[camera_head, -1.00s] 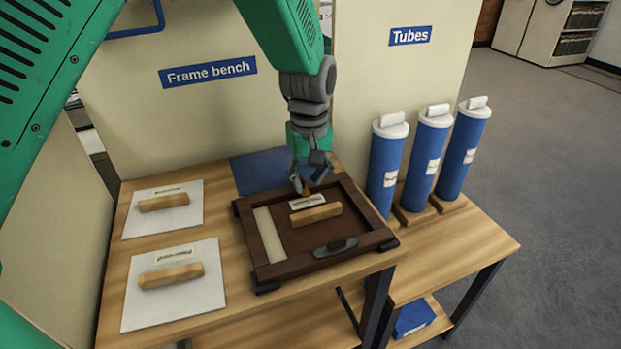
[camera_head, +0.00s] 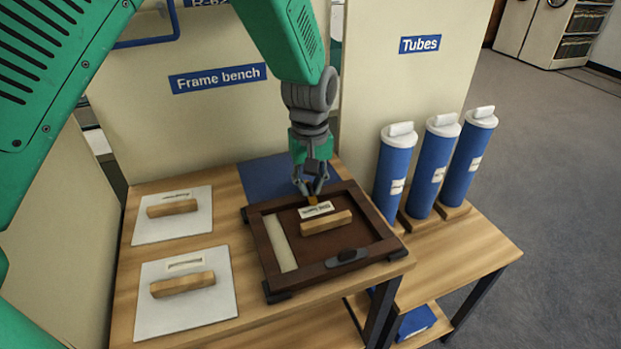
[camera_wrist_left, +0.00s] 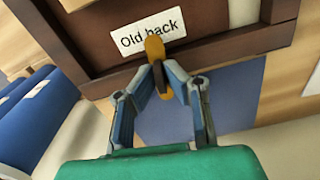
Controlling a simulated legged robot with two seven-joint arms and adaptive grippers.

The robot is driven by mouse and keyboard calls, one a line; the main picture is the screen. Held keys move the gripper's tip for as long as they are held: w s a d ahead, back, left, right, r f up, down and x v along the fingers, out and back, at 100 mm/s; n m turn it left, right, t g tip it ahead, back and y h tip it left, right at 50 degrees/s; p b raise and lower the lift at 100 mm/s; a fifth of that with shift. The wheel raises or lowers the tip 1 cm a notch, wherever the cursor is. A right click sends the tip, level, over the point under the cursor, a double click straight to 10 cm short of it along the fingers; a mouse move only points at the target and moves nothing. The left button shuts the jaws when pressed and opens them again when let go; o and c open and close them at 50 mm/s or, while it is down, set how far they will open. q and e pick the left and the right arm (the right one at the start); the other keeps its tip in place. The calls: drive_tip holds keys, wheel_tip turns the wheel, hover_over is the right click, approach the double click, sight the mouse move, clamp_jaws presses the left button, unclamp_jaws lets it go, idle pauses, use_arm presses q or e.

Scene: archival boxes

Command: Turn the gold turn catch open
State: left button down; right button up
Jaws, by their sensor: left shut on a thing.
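The gold turn catch (camera_head: 312,200) sits on the far rail of the dark brown frame (camera_head: 272,240). In the left wrist view the gold turn catch (camera_wrist_left: 154,47) points from the rail inward over the back board, its rounded end overlapping the "Old back" label (camera_wrist_left: 148,32). My left gripper (camera_head: 311,194) comes down from above. Its fingertips (camera_wrist_left: 167,77) are shut on the catch and hide part of it. A wooden handle bar (camera_head: 326,222) lies across the board. My right gripper is in neither view.
A dark grey fitting (camera_head: 347,257) is on the near rail. Two white panels with wooden handles (camera_head: 174,214) (camera_head: 185,299) lie left of the frame. A blue mat (camera_head: 268,177) lies behind it. Several blue tubes (camera_head: 391,175) stand to the right.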

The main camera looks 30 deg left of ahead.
use_arm(q)
drive_tip(key=m+p, duration=0.3)
drive_tip(key=s+m+p, duration=0.1)
drive_tip(key=m+p, duration=0.2)
drive_tip(key=p, duration=0.1)
drive_tip(key=shift+m+p, duration=0.9)
drive_tip(key=shift+m, duration=0.1)
drive_tip(key=m+p, duration=0.3)
drive_tip(key=m, duration=0.1)
drive_tip(key=shift+a+f, duration=0.1)
drive_tip(key=shift+a, duration=0.1)
drive_tip(key=shift+w+a+f+m+p, duration=0.1)
drive_tip(key=shift+m+p, duration=0.35)
drive_tip(key=shift+m, duration=0.65)
drive_tip(key=shift+a+m+p, duration=0.1)
drive_tip(key=shift+m+p, duration=0.35)
drive_tip(key=shift+m, duration=0.65)
drive_tip(key=c, duration=1.7)
unclamp_jaws()
drive_tip(key=shift+w, duration=0.1)
